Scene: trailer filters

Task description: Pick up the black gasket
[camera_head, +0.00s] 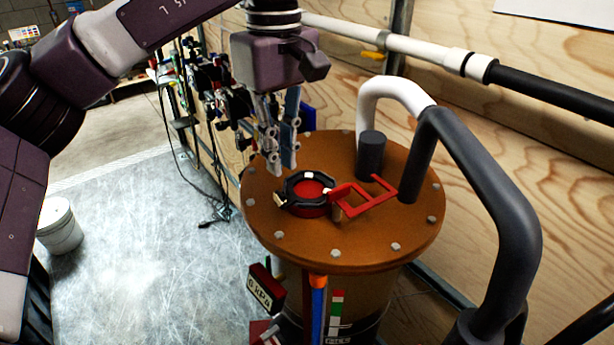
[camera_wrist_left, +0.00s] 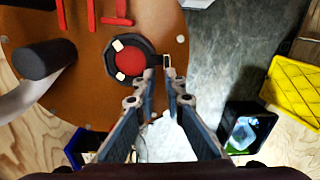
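The black gasket (camera_head: 290,189) is a ring with small pale patches, lying around a red disc (camera_head: 311,188) on the round orange-brown lid (camera_head: 330,248). In the left wrist view the gasket (camera_wrist_left: 109,61) shows at the top, with a small pale-edged tab on its right side. My left gripper (camera_head: 282,168) points down above the gasket's back left side, with a narrow gap between its fingers. In the left wrist view the fingertips (camera_wrist_left: 160,78) are by the tab, with nothing seen held between them. Whether they touch it cannot be told. My right gripper is not in view.
A red frame-shaped handle (camera_head: 372,203) lies right of the gasket. A dark cylinder (camera_head: 371,155) and a thick white and dark grey pipe (camera_head: 490,195) rise at the lid's right.

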